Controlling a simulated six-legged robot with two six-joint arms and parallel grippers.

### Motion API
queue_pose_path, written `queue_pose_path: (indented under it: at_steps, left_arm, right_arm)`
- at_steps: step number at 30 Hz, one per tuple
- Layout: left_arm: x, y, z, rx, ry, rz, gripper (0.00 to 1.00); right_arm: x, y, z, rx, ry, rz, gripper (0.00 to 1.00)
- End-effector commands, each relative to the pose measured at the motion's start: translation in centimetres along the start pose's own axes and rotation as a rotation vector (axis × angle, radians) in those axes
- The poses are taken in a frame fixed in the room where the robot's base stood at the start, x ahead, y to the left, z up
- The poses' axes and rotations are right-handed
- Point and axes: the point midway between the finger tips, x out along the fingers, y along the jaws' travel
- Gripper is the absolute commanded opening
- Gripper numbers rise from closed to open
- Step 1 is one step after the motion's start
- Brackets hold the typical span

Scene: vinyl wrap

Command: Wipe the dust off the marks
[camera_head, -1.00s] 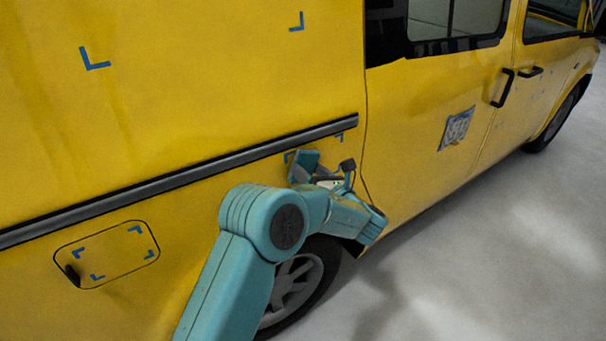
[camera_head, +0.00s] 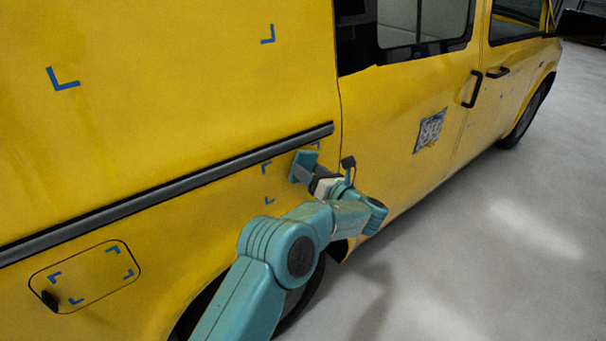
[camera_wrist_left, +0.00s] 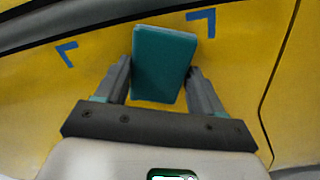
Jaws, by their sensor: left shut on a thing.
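My left gripper (camera_head: 307,175) is shut on a teal block-shaped wiping pad (camera_head: 303,164). In the left wrist view the pad (camera_wrist_left: 163,62) sits between the two grey fingers (camera_wrist_left: 157,85). The pad is at the yellow van's side, just below the dark trim strip; I cannot tell whether it touches. Blue corner marks (camera_head: 267,168) lie around it, one partly hidden behind the pad. Two of these marks show in the left wrist view, at upper left (camera_wrist_left: 66,54) and upper right (camera_wrist_left: 203,20). More blue marks sit on the fuel flap (camera_head: 113,248) and upper panel (camera_head: 64,79). My right gripper is not seen.
The dark trim strip (camera_head: 170,190) runs along the van (camera_head: 190,90) above the pad. A wheel is partly hidden below my arm. A patterned sticker (camera_head: 430,130) and door handles (camera_head: 472,89) are to the right. The grey floor (camera_head: 480,240) is clear.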

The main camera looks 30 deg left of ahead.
Motion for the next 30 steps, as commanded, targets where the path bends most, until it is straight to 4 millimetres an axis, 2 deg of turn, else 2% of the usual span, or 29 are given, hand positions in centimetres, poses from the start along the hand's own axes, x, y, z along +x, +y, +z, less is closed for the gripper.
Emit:
queue_pose_path:
  at_steps: [6, 16, 30]
  left_arm:
    - [0.2, -1.3, 0.6, -0.001, 0.0, 0.0, 0.4]
    - [0.1, -1.3, 0.6, 0.0, 0.0, -0.001, 0.4]
    - [-5.0, -1.4, 0.6, 0.001, -0.001, -0.002, 0.4]
  right_arm:
    - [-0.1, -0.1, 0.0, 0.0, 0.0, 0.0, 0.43]
    - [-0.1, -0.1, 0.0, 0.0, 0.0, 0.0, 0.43]
    - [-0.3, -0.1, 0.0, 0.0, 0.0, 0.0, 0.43]
